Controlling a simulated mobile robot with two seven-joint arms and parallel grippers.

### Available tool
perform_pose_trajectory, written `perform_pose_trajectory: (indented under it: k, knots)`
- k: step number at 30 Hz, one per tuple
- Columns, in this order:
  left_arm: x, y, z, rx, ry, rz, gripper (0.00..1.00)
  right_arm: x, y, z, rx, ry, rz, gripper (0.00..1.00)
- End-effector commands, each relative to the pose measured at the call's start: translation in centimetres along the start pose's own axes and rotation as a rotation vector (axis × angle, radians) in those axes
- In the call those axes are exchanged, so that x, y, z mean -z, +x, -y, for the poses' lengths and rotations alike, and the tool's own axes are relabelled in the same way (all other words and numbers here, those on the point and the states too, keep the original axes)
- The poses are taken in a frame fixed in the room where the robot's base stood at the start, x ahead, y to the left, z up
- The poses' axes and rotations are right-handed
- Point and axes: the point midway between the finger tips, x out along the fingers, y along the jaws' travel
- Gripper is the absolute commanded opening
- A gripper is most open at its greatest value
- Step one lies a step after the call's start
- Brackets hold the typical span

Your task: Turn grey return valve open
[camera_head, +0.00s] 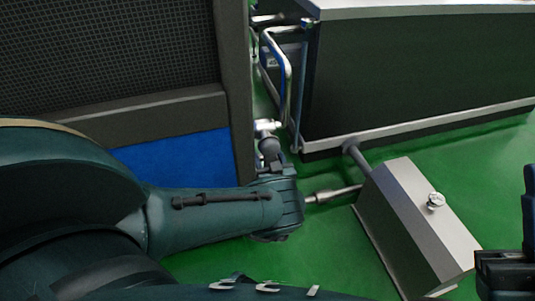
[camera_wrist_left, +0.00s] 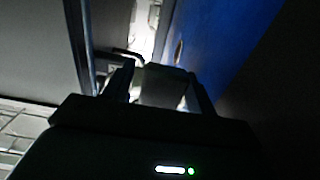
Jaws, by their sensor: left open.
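My left arm comes in from the left in the head view. Its gripper (camera_head: 268,143) points away from me, into the gap between the dark grille cabinet and the dark box unit. In the left wrist view the two fingers (camera_wrist_left: 163,88) stand apart, so the gripper is open. A pale grey block-like part (camera_wrist_left: 160,82) shows between or just behind the fingers. It may be the grey return valve, but the picture is too dark to be sure. I cannot tell whether the fingers touch it. Silver fittings (camera_head: 268,125) show at the gripper's tip in the head view.
A dark grille cabinet (camera_head: 110,45) with a blue lower panel (camera_head: 180,160) stands left of the gap. Bent metal pipes (camera_head: 285,75) and a dark box unit (camera_head: 400,75) stand right. A grey sloped box (camera_head: 405,215) with a silver knob (camera_head: 435,201) sits on the green floor.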

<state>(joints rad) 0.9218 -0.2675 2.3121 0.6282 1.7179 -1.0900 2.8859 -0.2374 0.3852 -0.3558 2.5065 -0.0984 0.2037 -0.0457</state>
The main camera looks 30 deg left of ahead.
Motion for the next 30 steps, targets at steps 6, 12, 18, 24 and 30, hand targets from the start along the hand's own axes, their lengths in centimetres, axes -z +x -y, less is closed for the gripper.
perform_pose_trajectory:
  k: [6,12,18,24,30]
  knots:
    - [0.01,-0.02,-0.02,0.000,0.000,0.000,0.56,-0.01,0.00,0.01,0.000,0.000,0.000,0.00]
    - [0.01,-0.01,-0.01,0.000,0.000,0.000,0.45,-0.01,0.00,0.01,0.000,0.000,0.000,0.00]
    - [0.00,-0.01,0.00,0.000,0.000,0.000,0.29,-0.01,0.00,0.01,0.000,0.001,0.000,0.00]
    - [0.00,-0.01,-0.01,0.000,0.000,0.000,0.12,-0.01,0.00,0.01,0.000,0.001,0.000,0.00]
    - [0.00,0.00,-0.01,0.000,0.000,0.000,0.00,-0.02,-0.01,0.01,0.000,0.001,0.000,0.00]
